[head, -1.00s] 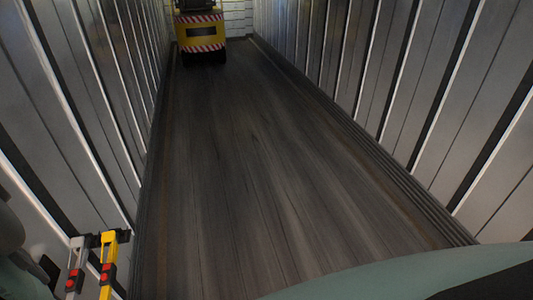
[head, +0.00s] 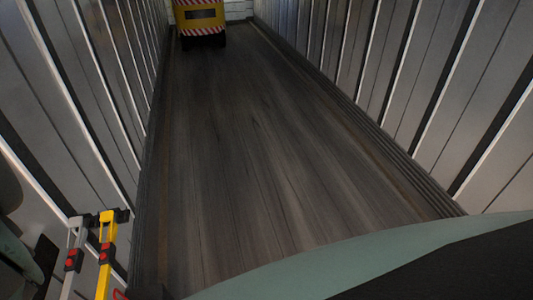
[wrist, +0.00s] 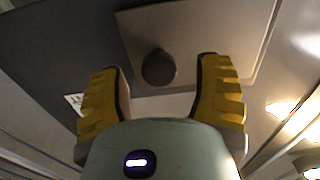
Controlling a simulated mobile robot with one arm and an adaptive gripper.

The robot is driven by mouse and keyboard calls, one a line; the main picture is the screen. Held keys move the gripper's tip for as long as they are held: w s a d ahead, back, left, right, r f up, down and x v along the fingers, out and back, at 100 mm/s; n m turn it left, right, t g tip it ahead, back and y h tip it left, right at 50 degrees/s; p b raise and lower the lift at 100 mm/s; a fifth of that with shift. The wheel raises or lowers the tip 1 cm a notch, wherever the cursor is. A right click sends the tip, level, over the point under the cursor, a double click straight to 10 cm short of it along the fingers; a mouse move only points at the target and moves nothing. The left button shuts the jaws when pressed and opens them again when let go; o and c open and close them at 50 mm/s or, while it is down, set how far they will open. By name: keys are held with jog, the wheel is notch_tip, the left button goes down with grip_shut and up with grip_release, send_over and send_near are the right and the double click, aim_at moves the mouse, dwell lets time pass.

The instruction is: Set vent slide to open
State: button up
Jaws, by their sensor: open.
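In the wrist view, a dark round knob (wrist: 158,68) stands on a pale flat plate (wrist: 218,28), which looks like the vent slide. My gripper (wrist: 160,64) has two yellow ridged fingers spread apart. The knob shows between the fingertips, with clear space on both sides. I cannot tell how far the knob is from the fingers in depth, but no contact shows. The vent opening and the slide's setting cannot be made out. The knob, the plate and my gripper do not show in the head view.
A yellow vehicle (head: 200,16) with red-and-white striped bars stands at the far end. Grey panelled walls (head: 402,70) line both sides. A grey bar (head: 73,258) and a yellow bar (head: 106,255), each with red parts, are at lower left. The dark floor (head: 270,150) between is clear.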

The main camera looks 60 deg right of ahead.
jog(key=shift+x, duration=0.8)
jog(key=shift+a, duration=0.1)
jog(key=shift+w, duration=0.1)
grip_shut()
